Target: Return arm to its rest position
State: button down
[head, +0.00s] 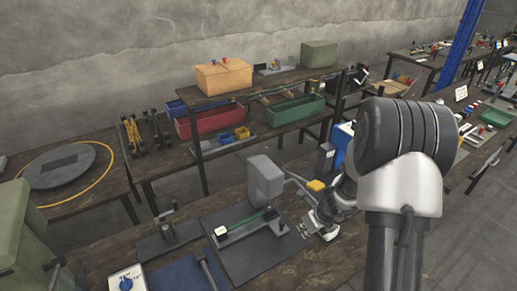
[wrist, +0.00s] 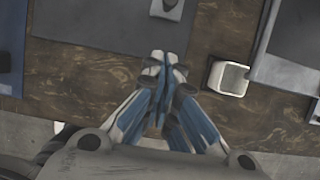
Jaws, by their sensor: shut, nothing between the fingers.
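My gripper (wrist: 165,62) is shut and empty in the wrist view, its blue and light-grey fingers together above the brown worktable (wrist: 100,85). The fingertips overlap the front edge of a dark grey mat (wrist: 105,22) in that view; I cannot tell their height above it. In the head view my gripper (head: 318,228) is low at the right side of the dark mat that bears a grey press (head: 265,178). My arm reaches down to it from the right, with its large dark joint raised, and hides part of the bench behind.
A small white square cup (wrist: 229,78) stands right of my fingers in the wrist view. A yellow block (head: 316,185) and a green-barred fixture (head: 245,222) are near the press. A shelf with a cardboard box (head: 223,77) and a red bin (head: 210,119) stands behind. Floor shows at right.

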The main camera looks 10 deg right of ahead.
jog(key=s+a+r+n+y+b, duration=0.1)
jog(key=s+a+r+n, duration=0.2)
jog(key=a+r+n, duration=0.45)
jog(key=s+a+r+n+b, duration=0.1)
jog(key=s+a+r+n, duration=0.25)
jog(key=r+n, duration=0.6)
jog(key=s+r+n+h+b, duration=0.1)
jog(key=s+r+n, duration=0.3)
jog(key=s+n, duration=0.3)
jog(key=s+r+n+h+b, duration=0.1)
jog(key=s+r+n, duration=0.2)
jog(key=s+n, duration=0.5)
jog(key=s, duration=0.4)
jog(key=shift+s+a+r+h, duration=0.25)
jog(key=shift+s+r+h, duration=0.05)
jog(key=shift+s+r, duration=0.1)
